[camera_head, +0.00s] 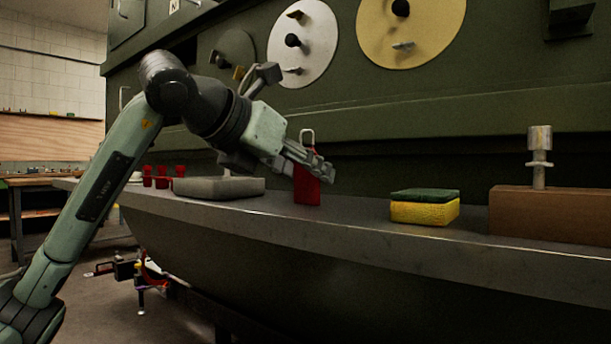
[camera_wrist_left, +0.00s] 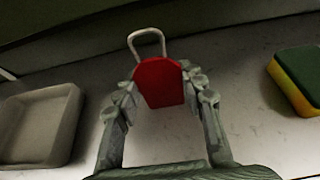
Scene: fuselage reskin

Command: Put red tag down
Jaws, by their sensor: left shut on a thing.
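The red tag (camera_head: 306,187) is a red block with a metal shackle on top, like a padlock. It is upright, with its lower end at or just above the grey ledge (camera_head: 350,213); I cannot tell whether it touches. My left gripper (camera_head: 318,168) is shut on it from the left side in the head view. In the left wrist view the red tag (camera_wrist_left: 159,82) sits between the two fingers of my left gripper (camera_wrist_left: 160,92), shackle pointing away. My right gripper is not in view.
A grey tray (camera_head: 218,188) and several red objects (camera_head: 163,177) are left of the tag. A yellow and green sponge (camera_head: 424,208) and a brown block (camera_head: 550,213) are to the right. Dials (camera_head: 302,43) are on the green wall behind. The ledge between tag and sponge is clear.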

